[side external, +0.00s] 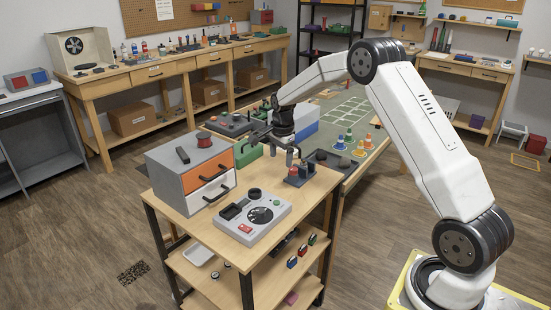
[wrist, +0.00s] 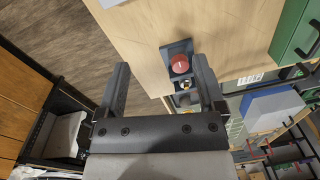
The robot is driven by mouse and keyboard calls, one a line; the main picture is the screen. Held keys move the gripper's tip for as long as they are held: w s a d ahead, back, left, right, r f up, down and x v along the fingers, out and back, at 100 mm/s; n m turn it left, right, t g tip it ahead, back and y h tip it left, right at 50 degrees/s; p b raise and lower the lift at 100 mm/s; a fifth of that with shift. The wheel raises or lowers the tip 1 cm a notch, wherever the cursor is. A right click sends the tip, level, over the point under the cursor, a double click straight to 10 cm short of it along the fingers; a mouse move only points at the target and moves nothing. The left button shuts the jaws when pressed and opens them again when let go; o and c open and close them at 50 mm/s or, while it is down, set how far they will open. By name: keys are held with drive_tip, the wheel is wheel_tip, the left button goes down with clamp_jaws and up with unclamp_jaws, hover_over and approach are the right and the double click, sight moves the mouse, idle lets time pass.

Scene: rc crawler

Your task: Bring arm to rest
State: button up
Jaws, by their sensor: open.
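My gripper (side external: 275,146) hangs above the far edge of the wooden workbench top, and its fingers are spread. In the wrist view my gripper (wrist: 162,68) is open, with nothing held between the two dark fingers. A small dark blue stand with a red round top (wrist: 180,63) shows close to the right finger in that view. In the side view this small blue and red stand (side external: 298,175) sits on the bench top, below my gripper and a little to its right.
A grey drawer unit (side external: 170,184) with orange and white fronts stands on the bench (side external: 185,205). A grey control box (side external: 253,217) lies in front. A green mat (side external: 345,115) with small cones lies beyond.

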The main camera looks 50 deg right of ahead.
drive_tip(key=s+a+r+n+t, duration=0.1)
drive_tip(key=s+a+n+t, duration=0.1)
drive_tip(key=s+a+n, duration=1.8)
drive_tip(key=s+a, duration=0.1)
drive_tip(key=s, duration=0.2)
drive_tip(key=shift+s+r, duration=0.15)
drive_tip(key=shift+r, duration=0.1)
drive_tip(key=shift+c, duration=0.3)
drive_tip(key=shift+c, duration=0.9)
drive_tip(key=w+d+r+m+g, duration=0.1)
drive_tip(key=w+d+m, duration=0.1)
drive_tip(key=w+d, duration=0.55)
drive_tip(key=w+d+r+m, duration=0.15)
drive_tip(key=w+d, duration=0.25)
drive_tip(key=w, duration=0.6)
drive_tip(key=w+d+f+m, duration=0.2)
drive_tip(key=w+d, duration=0.1)
drive_tip(key=d, duration=0.6)
drive_tip(key=w+d+f+m+g, duration=0.1)
drive_tip(key=w+d+m, duration=0.2)
drive_tip(key=d, duration=0.6)
drive_tip(key=shift+w+d+f+g, duration=0.3)
drive_tip(key=shift+w+d+f, duration=0.1)
drive_tip(key=shift+w, duration=0.3)
